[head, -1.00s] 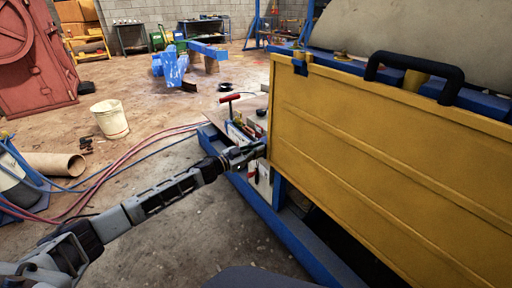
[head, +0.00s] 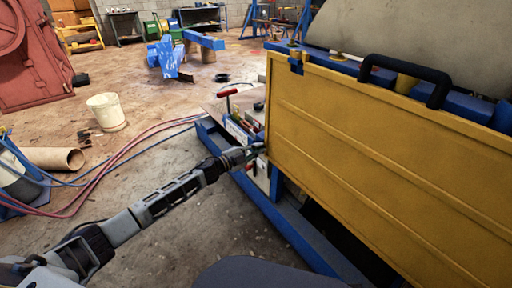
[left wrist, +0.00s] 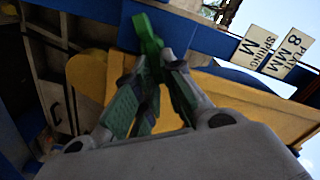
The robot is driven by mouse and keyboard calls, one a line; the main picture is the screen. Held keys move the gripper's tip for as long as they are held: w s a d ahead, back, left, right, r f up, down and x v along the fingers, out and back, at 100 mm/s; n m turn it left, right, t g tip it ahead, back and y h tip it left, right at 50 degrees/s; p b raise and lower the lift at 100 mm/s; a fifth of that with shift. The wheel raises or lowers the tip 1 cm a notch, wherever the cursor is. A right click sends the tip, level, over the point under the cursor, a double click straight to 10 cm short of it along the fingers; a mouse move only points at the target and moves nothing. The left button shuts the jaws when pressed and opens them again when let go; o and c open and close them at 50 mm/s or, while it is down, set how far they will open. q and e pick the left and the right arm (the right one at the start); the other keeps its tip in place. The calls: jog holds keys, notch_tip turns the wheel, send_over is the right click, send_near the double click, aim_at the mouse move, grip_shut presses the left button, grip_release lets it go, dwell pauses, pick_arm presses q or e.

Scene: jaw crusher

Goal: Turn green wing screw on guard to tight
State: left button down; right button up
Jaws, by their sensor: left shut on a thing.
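The yellow guard (head: 385,155) stands upright at the right of the head view, with a black handle on its top edge. My left gripper (head: 256,150) is at the guard's near left edge. In the left wrist view the fingers of my left gripper (left wrist: 155,75) are shut on the green wing screw (left wrist: 148,38), whose upper part sticks out past the fingertips. The yellow guard (left wrist: 255,105) is behind it there. The screw is hidden in the head view. My right gripper is in neither view.
A blue frame rail (head: 285,232) runs along the floor below the guard. A red-handled tool (head: 229,97) and other items sit behind my gripper. Hoses (head: 115,160), a bucket (head: 106,112) and a cardboard tube (head: 55,159) are on the floor at left. Two labels (left wrist: 278,52) hang near the gripper.

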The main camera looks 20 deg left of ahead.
pick_arm(q)
jog(key=m, duration=0.2)
jog(key=f+m, duration=0.1)
jog(key=m, duration=0.1)
jog(key=m+b, duration=0.1)
jog(key=m, duration=0.1)
jog(key=shift+s+d+f+m, duration=0.2)
jog(key=shift+f+m, duration=0.1)
jog(key=shift+f, duration=0.05)
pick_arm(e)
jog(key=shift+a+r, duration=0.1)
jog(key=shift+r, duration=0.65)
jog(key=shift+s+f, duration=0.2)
pick_arm(q)
jog(key=c, duration=1.5)
grip_release()
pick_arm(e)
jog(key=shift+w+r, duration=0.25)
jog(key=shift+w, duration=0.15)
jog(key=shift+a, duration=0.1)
